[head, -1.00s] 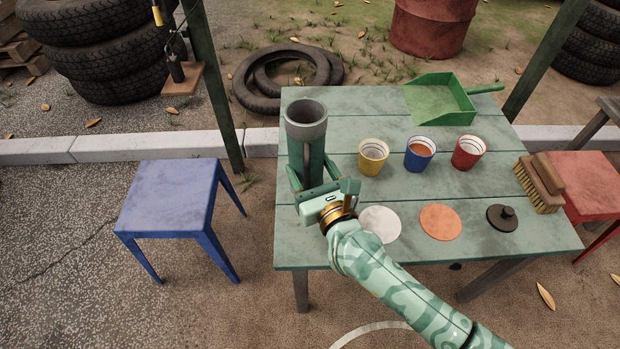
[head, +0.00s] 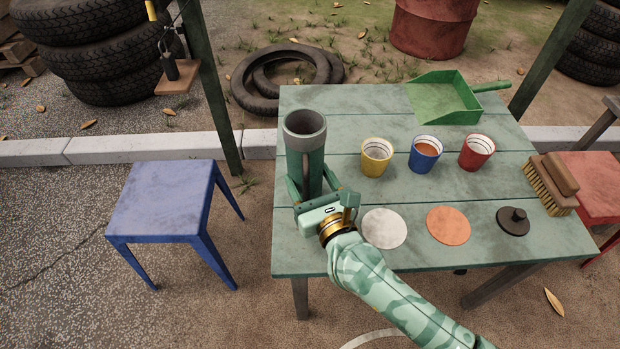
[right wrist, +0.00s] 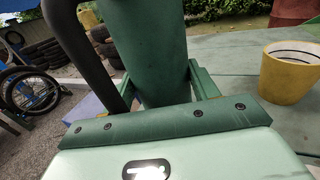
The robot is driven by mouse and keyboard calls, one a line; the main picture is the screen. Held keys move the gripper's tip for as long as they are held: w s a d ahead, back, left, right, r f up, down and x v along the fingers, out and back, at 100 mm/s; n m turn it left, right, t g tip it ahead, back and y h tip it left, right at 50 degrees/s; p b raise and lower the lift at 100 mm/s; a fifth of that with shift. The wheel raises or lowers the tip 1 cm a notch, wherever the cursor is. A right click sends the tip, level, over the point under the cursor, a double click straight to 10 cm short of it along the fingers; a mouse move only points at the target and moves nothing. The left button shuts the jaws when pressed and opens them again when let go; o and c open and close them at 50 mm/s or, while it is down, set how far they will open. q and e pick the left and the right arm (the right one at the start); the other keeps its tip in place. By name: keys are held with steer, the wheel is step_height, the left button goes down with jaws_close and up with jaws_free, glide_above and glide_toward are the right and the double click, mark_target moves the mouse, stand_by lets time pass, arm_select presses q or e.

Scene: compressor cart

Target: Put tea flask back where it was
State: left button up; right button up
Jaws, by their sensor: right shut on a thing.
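The tea flask (head: 304,160) is a tall green cylinder with a grey rim, open at the top and roughly upright, at the left side of the green table (head: 460,258). My right gripper (head: 314,190) is shut around the flask's lower part, coming from the near side. The right wrist view shows the flask (right wrist: 150,55) between the jaws, with its dark handle (right wrist: 78,50) on the left. The flask's base is hidden behind the gripper, so I cannot tell whether it touches the table. My left gripper is not in view.
Yellow (head: 376,163), blue (head: 424,160) and red (head: 476,157) cups stand right of the flask. A white disc (head: 384,228), an orange disc (head: 448,225), a black lid (head: 513,222), a brush (head: 552,184) and a green dustpan (head: 442,98) also lie on the table. A blue stool (head: 160,205) stands left.

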mark_target(312, 184)
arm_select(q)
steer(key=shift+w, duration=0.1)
arm_select(e)
steer(key=o, duration=1.3)
steer(key=shift+f, duration=0.15)
steer(key=o, duration=0.3)
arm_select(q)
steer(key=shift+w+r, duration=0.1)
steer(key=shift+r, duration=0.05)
arm_select(e)
steer(key=shift+r, duration=0.25)
steer(key=p+v, duration=0.1)
steer(key=v, duration=0.4)
steer(key=shift+s, duration=0.1)
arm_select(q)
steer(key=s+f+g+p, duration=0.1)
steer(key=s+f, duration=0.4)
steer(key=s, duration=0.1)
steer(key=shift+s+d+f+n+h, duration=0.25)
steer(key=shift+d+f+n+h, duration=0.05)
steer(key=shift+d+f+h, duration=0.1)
arm_select(e)
steer(key=v, duration=0.7)
steer(key=shift+f, duration=0.1)
